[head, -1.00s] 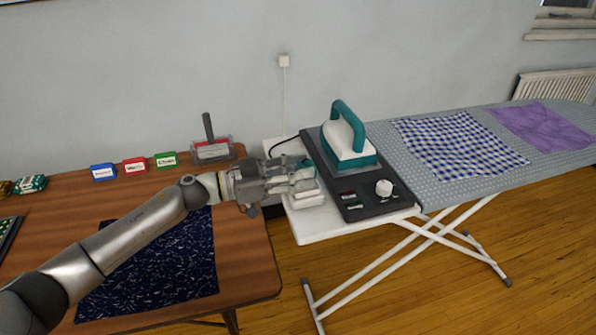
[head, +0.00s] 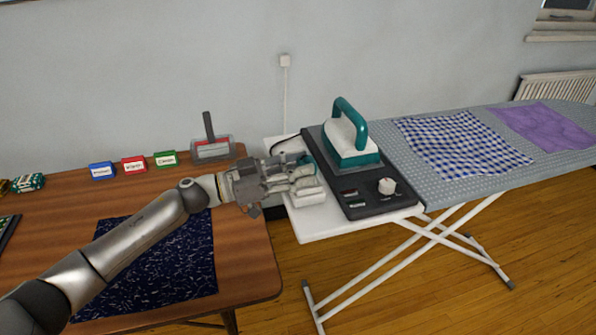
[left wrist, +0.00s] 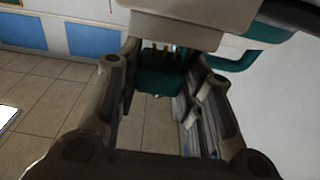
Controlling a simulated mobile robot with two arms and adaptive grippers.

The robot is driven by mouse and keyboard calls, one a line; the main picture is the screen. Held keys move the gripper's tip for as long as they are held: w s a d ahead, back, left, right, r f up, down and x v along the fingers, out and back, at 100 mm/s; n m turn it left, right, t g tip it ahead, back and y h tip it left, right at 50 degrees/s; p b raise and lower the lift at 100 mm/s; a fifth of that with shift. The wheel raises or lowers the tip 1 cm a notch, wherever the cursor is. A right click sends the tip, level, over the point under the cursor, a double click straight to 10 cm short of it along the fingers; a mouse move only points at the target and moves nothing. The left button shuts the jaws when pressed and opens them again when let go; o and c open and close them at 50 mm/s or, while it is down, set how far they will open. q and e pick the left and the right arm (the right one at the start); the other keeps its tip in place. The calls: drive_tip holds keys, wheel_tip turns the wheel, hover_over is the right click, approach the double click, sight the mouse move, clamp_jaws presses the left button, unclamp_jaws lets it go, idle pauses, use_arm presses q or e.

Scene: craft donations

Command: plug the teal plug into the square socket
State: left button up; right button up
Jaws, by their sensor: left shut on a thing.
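My left gripper (head: 306,176) reaches over the left end of the ironing board and is shut on the teal plug (left wrist: 160,76). In the left wrist view the plug sits between the two fingers, its brass pins pointing toward a pale block (left wrist: 190,22) at the top. The pins show between plug and block; I cannot tell whether their tips enter it. In the head view a bit of teal (head: 306,159) shows at the fingertips, and a white block (head: 308,194) lies just below them. No square opening can be made out. My right gripper is not in view.
A teal and white iron (head: 350,140) stands on a dark base (head: 372,190) just right of the gripper. A dark cord runs behind the gripper. The wooden table (head: 245,245) at left holds a navy cloth (head: 165,262) and small coloured boxes (head: 134,164).

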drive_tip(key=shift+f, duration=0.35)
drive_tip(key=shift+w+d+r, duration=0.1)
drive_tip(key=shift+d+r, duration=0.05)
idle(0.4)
use_arm(q)
drive_tip(key=shift+p, duration=0.35)
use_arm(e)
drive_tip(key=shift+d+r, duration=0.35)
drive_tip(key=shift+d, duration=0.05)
use_arm(q)
drive_tip(key=shift+p, duration=0.45)
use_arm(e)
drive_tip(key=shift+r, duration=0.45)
use_arm(q)
drive_tip(key=shift+f+b, duration=0.3)
drive_tip(key=shift+f, duration=0.45)
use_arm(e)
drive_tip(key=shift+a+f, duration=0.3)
use_arm(q)
drive_tip(key=shift+f, duration=0.1)
